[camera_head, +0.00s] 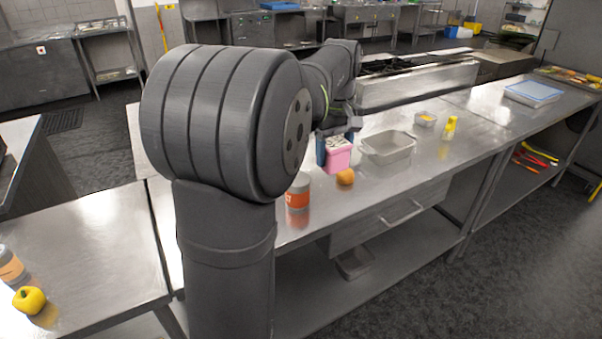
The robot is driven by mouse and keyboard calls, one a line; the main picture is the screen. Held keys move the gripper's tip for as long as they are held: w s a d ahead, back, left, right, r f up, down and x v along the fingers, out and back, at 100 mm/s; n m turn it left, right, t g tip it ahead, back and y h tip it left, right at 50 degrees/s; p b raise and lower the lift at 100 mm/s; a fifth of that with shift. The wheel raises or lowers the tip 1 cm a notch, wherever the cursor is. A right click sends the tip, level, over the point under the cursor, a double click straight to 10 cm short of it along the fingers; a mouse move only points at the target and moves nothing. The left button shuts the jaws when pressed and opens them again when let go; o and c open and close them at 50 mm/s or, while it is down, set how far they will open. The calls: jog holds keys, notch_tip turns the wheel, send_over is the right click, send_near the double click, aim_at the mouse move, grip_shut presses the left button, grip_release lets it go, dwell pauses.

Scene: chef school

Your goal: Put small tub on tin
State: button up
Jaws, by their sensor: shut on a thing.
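A pink tub (337,160) with a pale patterned top is upright between the blue fingers of my gripper (336,146). My gripper is shut on it; whether its base touches the steel counter I cannot tell. A can-shaped tin (298,191) with an orange-red label and grey top stands on the counter, nearer and to the left of the tub, partly behind my arm. A grey rectangular baking tin (388,147) with end handles sits to the right of the tub and looks empty.
An orange round item (345,177) lies just in front of the tub. A small tray (425,119) with yellow contents and a yellow bottle (449,128) stand farther right. A yellow pepper (30,299) is at left.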

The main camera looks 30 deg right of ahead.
jog(key=w+a+f, duration=0.1)
jog(key=w, duration=0.1)
jog(key=w+a+f, duration=0.1)
jog(key=w+f, duration=0.1)
jog(key=w, duration=0.1)
jog(key=w+a+f, duration=0.1)
jog(key=w+f, duration=0.1)
jog(key=w, duration=0.1)
jog(key=shift+w+a+f, duration=0.1)
jog(key=shift+w+f, duration=0.05)
jog(key=shift+w, duration=0.05)
jog(key=shift+f, duration=2)
jog(key=shift+f, duration=0.1)
jog(key=o, duration=1.1)
notch_tip(320, 180, up, 12)
